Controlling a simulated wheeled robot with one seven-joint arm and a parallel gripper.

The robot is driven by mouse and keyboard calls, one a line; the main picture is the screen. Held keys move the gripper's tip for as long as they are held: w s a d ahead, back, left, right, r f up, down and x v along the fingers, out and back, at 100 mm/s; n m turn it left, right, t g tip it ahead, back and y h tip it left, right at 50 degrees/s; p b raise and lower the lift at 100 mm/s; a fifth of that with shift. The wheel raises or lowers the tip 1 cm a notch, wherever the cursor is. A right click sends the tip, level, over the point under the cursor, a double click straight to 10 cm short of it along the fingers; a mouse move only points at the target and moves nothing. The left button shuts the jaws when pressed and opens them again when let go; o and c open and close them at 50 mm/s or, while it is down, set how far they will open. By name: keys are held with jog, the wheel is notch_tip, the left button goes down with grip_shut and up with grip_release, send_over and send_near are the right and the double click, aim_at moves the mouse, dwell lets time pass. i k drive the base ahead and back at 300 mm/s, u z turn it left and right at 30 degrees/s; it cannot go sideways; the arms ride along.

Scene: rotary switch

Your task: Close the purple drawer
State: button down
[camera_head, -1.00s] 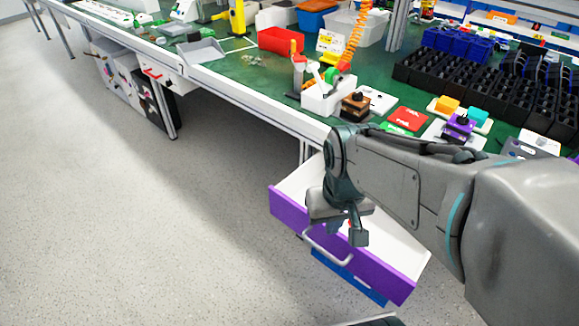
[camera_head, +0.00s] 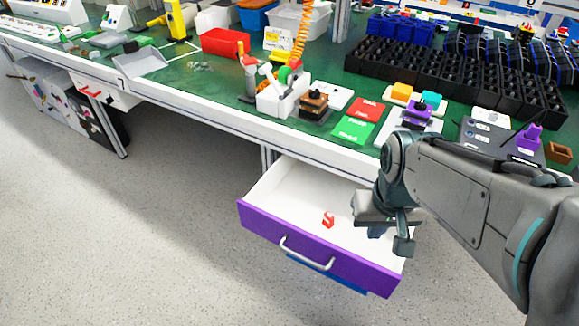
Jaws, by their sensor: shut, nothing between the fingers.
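The purple drawer (camera_head: 345,262) is pulled out from under the workbench. Its front is purple with a silver bar handle (camera_head: 307,254), and its inside is white. A small red object (camera_head: 328,219) lies in it. My gripper (camera_head: 390,240) is shut and empty, pointing down over the right part of the drawer, behind its front panel. It hides part of the drawer's right side. I cannot tell whether it touches the drawer.
The green workbench (camera_head: 190,82) above the drawer carries a red bin (camera_head: 226,42), black trays (camera_head: 455,75) and several small devices. A blue drawer front (camera_head: 325,275) shows below the purple one. The grey floor (camera_head: 120,230) in front and to the left is clear.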

aim_at(287, 207)
jog(key=u, duration=0.05)
jog(key=k, duration=0.95)
jog(key=u, duration=1.2)
jog(key=i, duration=0.5)
jog(key=u, duration=0.05)
